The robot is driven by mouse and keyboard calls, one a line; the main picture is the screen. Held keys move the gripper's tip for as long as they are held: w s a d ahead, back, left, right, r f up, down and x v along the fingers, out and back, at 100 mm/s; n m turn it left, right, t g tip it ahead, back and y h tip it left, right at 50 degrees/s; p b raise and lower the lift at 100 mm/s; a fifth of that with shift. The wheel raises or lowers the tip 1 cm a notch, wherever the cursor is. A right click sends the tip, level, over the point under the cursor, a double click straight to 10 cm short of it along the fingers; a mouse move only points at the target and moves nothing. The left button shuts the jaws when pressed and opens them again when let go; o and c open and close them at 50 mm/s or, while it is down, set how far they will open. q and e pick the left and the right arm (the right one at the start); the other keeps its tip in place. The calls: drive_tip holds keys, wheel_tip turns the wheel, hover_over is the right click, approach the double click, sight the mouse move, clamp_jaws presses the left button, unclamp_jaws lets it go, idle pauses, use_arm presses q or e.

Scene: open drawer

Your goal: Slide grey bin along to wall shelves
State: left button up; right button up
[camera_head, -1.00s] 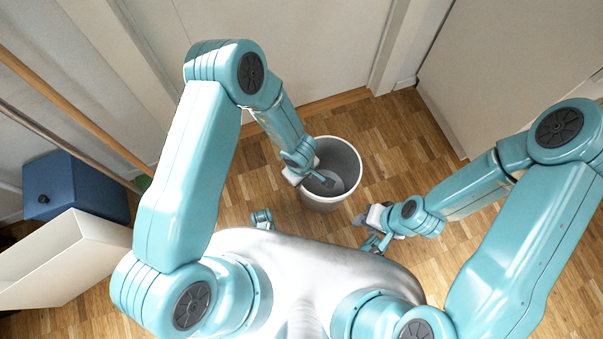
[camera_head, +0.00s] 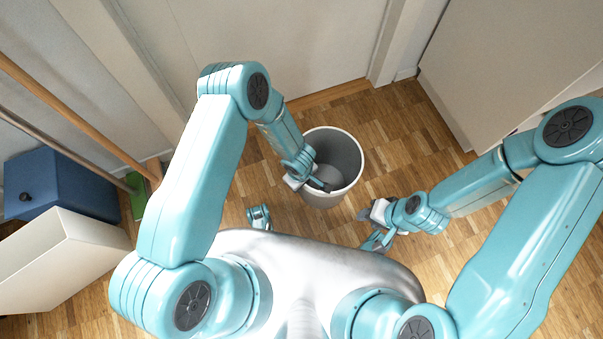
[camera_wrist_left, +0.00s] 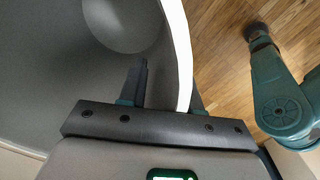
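The grey bin (camera_head: 347,160) stands upright on the wood floor in front of my body, its light rim and hollow inside visible. My left gripper (camera_head: 316,186) is at the bin's near left rim. In the left wrist view my left gripper (camera_wrist_left: 168,88) straddles the bin's pale rim (camera_wrist_left: 181,45), one finger inside and one outside. A gap shows between the inner finger and the rim, so it looks open. My right gripper (camera_head: 369,228) is open and empty, low to the right of the bin. I cannot make out wall shelves for certain.
A blue box (camera_head: 60,180) with a dark knob and a white box (camera_head: 62,262) stand at the left. Wooden poles (camera_head: 70,120) lean there beside a green item (camera_head: 138,197). A pale cabinet (camera_head: 520,65) stands at right. Floor (camera_head: 415,140) between bin and cabinet is clear.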

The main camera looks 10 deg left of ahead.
use_arm(q)
clamp_jaws()
idle(1.3)
